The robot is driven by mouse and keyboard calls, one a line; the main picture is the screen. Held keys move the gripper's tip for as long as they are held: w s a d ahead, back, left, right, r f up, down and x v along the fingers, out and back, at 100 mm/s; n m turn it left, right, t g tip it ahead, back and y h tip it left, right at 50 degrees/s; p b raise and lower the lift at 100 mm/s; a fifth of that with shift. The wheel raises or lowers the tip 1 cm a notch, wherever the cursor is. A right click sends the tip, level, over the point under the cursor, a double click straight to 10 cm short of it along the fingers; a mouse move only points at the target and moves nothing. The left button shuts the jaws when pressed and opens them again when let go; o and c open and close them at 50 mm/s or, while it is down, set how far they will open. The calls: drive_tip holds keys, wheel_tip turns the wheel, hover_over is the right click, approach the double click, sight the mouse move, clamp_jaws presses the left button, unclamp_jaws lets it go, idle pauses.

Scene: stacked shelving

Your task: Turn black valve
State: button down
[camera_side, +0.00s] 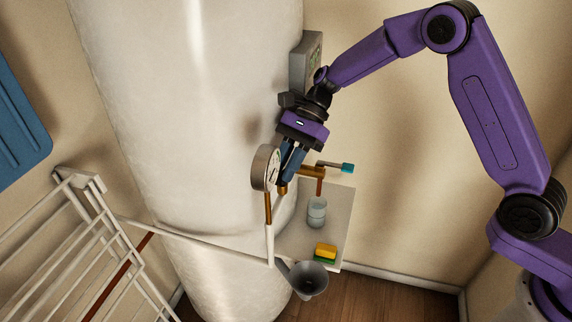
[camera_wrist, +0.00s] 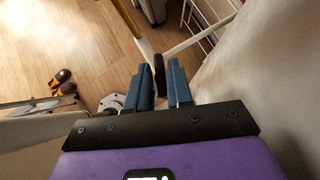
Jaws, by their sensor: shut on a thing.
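The black valve (camera_wrist: 158,68) shows in the wrist view as a dark upright handle between my two blue fingers. My gripper (camera_wrist: 160,78) is shut on it, with part of the handle standing out beyond the fingertips. In the side view my gripper (camera_side: 286,176) reaches down beside the white tank, just right of the round gauge and by the brass pipework. The valve itself is hidden or too small to make out in the side view.
A round gauge (camera_side: 266,167) stands close to the fingers. A brass tap with a teal handle (camera_side: 347,168) sticks out to the right. Below are a glass (camera_side: 317,212), a yellow-green sponge (camera_side: 325,252) and a grey funnel (camera_side: 309,279). The white tank (camera_side: 200,100) bounds the left side.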

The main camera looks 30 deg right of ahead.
idle(0.3)
drive_tip(key=c, duration=1.2)
unclamp_jaws()
drive_tip(key=shift+r, duration=0.1)
drive_tip(key=shift+r, duration=0.3)
wheel_tip(320, 180, up, 3)
drive_tip(key=shift+f, duration=0.15)
drive_tip(key=s+d+r, duration=0.2)
drive_tip(key=s+r, duration=0.1)
drive_tip(key=s, duration=0.1)
drive_tip(key=s+d+r, duration=0.2)
drive_tip(key=s+r, duration=0.1)
drive_tip(key=s, duration=0.1)
drive_tip(key=s+d+r, duration=0.3)
drive_tip(key=s, duration=0.1)
drive_tip(key=shift+s+r, duration=0.1)
drive_tip(key=shift+r, duration=0.15)
drive_tip(key=shift+o, duration=0.4)
